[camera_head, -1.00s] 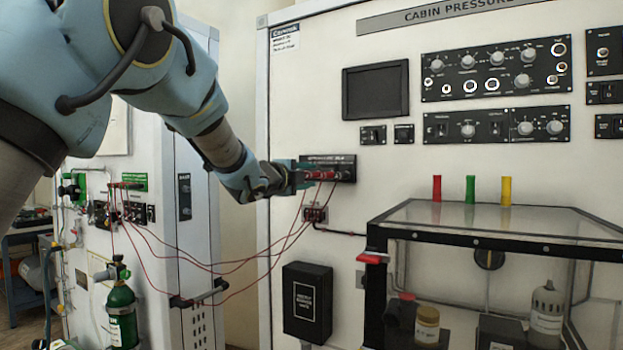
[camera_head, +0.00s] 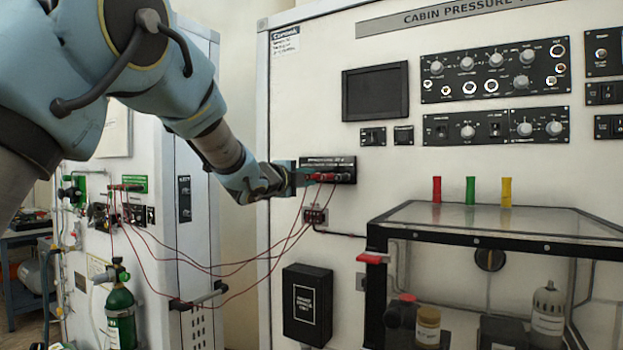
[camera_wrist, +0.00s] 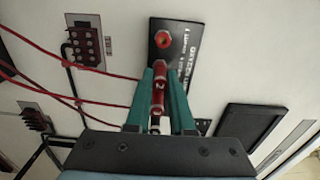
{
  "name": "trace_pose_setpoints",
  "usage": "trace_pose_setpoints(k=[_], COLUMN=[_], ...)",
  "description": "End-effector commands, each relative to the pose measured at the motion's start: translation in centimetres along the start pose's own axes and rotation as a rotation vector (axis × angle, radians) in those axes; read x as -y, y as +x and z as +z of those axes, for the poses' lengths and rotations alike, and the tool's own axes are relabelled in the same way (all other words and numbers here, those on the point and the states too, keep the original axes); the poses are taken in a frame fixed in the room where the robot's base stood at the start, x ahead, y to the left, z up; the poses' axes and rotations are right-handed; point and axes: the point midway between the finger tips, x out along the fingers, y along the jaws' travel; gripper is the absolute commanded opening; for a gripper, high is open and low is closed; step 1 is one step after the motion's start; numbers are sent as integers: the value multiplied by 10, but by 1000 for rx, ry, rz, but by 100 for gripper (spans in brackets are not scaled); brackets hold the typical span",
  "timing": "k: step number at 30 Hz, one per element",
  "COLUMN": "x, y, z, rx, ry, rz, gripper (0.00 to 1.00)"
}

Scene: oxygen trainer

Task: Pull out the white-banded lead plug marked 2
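My gripper (camera_wrist: 160,78) has two teal fingers, closed in on a red lead plug (camera_wrist: 160,70) with a pale band. The fingers appear to touch the plug's two sides. A second red plug (camera_wrist: 157,101) lies between the fingers lower in the wrist view. No number can be read on either plug. The plugs sit at the black jack panel (camera_wrist: 188,52), which also bears a red jack (camera_wrist: 163,40) beyond the fingertips. In the head view my gripper (camera_head: 301,177) is at the panel's left part (camera_head: 345,163), and the plug in it is hard to make out.
Red leads (camera_head: 230,268) hang from the panel to the left cabinet. A small terminal box (camera_head: 315,216) is below the panel. A black screen (camera_head: 375,91) is up and right. A clear-topped chamber (camera_head: 500,215) stands at lower right.

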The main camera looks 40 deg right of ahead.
Motion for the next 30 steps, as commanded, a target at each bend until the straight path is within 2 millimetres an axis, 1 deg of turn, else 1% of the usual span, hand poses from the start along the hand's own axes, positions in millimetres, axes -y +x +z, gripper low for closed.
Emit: trace_pose_setpoints(k=[1, 4, 5, 17, 30], x=[0, 0, 0, 0, 0], y=[0, 0, 0, -2, -18], z=[0, 0, 0, 0, 0], rx=[0, 0, 0, 0, 0], ry=[0, 0, 0, 0, 0], rz=[-1, -1, -1, -1, -2], gripper=[12, 1, 0, 0, 0])
